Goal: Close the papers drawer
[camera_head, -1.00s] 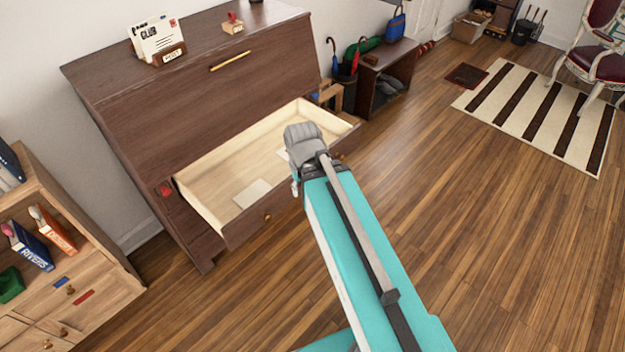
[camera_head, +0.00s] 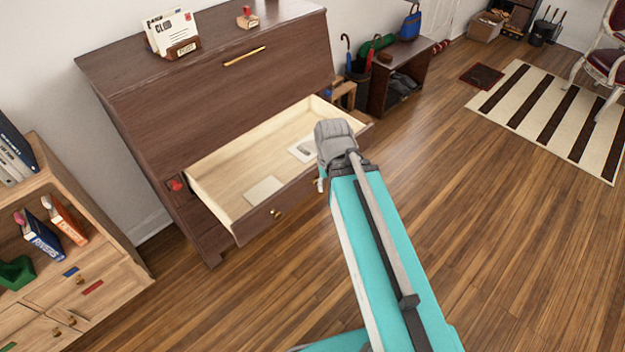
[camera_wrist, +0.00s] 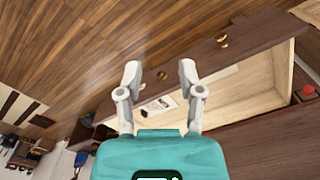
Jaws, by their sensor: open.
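The papers drawer (camera_head: 296,196) is pulled well out of the dark wooden desk (camera_head: 165,115). A blank sheet (camera_head: 264,190) and a printed paper (camera_head: 303,149) lie inside on its pale floor. In the wrist view the drawer front (camera_wrist: 250,37) runs diagonally, with two brass knobs; a printed paper (camera_wrist: 158,106) shows beyond it. My gripper (camera_wrist: 159,72) is open and empty, its two fingers apart, overlapping the right part of the drawer in the picture. Whether it touches the drawer front I cannot tell.
A light wooden bookcase (camera_head: 110,262) stands at the left. A low dark bench (camera_head: 418,72) with umbrellas beside it is behind right. A letter holder (camera_head: 184,48) sits on the desk top. The wooden floor (camera_head: 510,220) before the drawer is clear; a striped rug lies farther right.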

